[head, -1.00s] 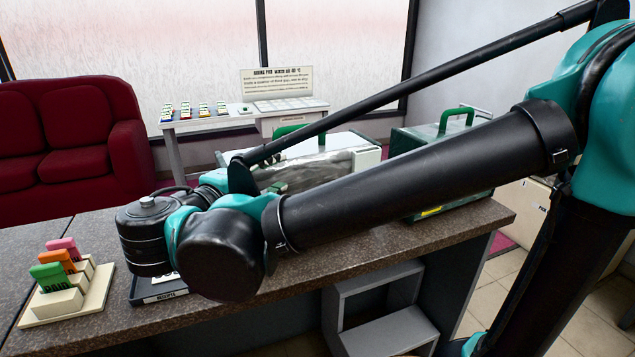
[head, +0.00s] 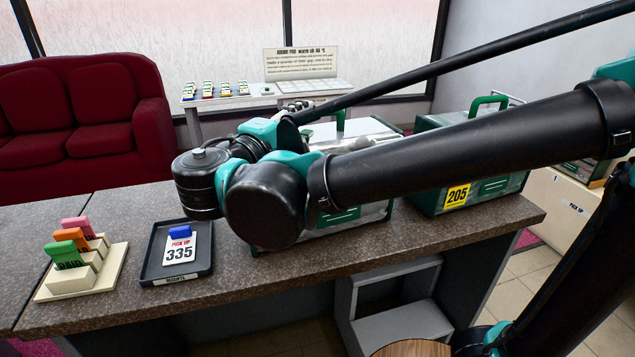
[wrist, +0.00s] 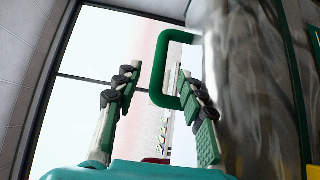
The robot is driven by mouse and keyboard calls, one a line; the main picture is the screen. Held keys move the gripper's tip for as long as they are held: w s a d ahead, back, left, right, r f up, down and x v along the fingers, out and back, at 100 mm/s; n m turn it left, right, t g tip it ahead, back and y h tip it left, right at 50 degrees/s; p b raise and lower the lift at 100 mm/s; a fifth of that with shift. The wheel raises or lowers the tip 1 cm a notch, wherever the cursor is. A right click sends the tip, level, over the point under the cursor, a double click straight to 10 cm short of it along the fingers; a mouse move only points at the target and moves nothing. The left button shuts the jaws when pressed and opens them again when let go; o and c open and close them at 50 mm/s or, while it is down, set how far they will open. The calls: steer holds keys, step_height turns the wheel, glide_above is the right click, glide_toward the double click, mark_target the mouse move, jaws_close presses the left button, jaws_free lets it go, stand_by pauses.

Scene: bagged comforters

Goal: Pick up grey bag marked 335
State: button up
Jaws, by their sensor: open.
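A bag (head: 378,128) with a green handle (head: 340,120) stands on the counter, largely hidden behind my arm in the head view. Its number is not visible. In the wrist view a shiny grey bag (wrist: 240,70) fills the right side, and its green handle (wrist: 157,70) shows between my fingers. My gripper (wrist: 160,90) is open, one finger on each side of the handle in the picture; I cannot tell whether the right finger touches it. A card marked 335 (head: 180,247) with a blue clip lies in a black tray (head: 150,262) on the counter.
A green bag marked 205 (head: 470,180) stands close to the right. Pink, orange and green clips stand in a cream holder (head: 112,268) at the left. A sign (head: 301,64) stands on the table behind. A red sofa (head: 85,110) is at the back left.

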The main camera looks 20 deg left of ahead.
steer(key=shift+x, duration=3.25)
steer(key=shift+c, duration=0.2)
jaws_close()
